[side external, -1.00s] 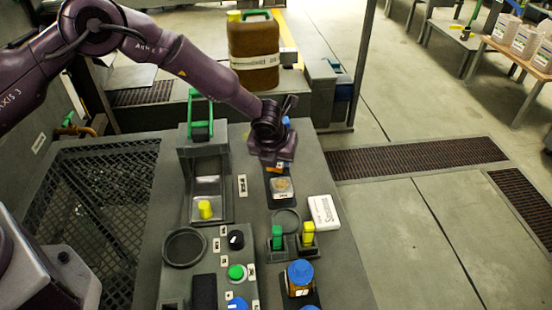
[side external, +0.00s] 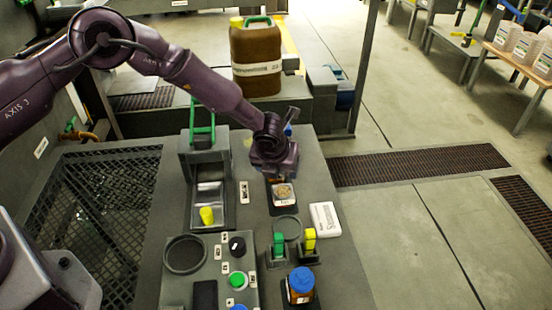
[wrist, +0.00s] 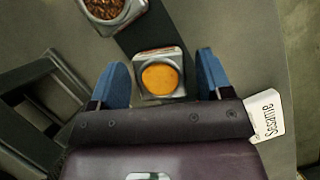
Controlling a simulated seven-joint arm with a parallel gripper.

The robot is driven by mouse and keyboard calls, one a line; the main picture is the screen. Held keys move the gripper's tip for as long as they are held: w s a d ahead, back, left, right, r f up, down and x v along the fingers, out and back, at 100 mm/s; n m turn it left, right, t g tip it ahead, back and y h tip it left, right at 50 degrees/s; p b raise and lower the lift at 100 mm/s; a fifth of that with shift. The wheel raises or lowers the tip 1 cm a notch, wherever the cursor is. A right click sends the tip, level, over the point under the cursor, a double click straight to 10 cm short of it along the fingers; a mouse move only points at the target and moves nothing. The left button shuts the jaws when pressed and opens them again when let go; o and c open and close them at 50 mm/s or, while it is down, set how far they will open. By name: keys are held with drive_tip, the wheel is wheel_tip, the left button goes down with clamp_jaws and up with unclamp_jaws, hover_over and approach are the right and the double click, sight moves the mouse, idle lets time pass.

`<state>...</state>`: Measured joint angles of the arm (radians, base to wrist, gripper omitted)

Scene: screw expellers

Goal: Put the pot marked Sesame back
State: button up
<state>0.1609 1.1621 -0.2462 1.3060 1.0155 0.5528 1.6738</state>
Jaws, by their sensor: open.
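A white slab marked Sesame (side external: 325,219) lies flat on the grey worktop; it also shows at the right of the wrist view (wrist: 266,116). My gripper (wrist: 161,70) is open, its two blue fingers on either side of a small square metal pot with orange contents (wrist: 160,79). Contact with the pot does not show. A second pot with brown, grainy contents (wrist: 105,9) stands at the upper left of the wrist view. In the side view a pot with tan contents (side external: 283,191) stands just in front of my gripper (side external: 277,177). The pots' labels are unreadable.
A metal tray with a yellow piece (side external: 207,215) and a round dark dish (side external: 185,254) are at left. A large brown canister (side external: 256,60) stands behind.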

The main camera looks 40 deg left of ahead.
drive_tip(key=v, duration=1.2)
drive_tip(key=s+a+r+n, duration=0.5)
drive_tip(key=s+r+n, duration=0.1)
drive_tip(key=r+n, duration=0.25)
drive_tip(key=s+a+r+n, duration=0.6)
drive_tip(key=r+n, duration=0.1)
drive_tip(key=r, duration=0.3)
drive_tip(key=s+a+r+n+h, duration=0.1)
drive_tip(key=s+n, duration=0.7)
drive_tip(key=s+a+r+n+t, duration=0.1)
drive_tip(key=s+a+r+n, duration=0.1)
drive_tip(key=s+n, duration=0.6)
drive_tip(key=shift+s+a+r+h, duration=0.2)
drive_tip(key=shift+s+r+h, duration=0.15)
drive_tip(key=shift+s, duration=0.45)
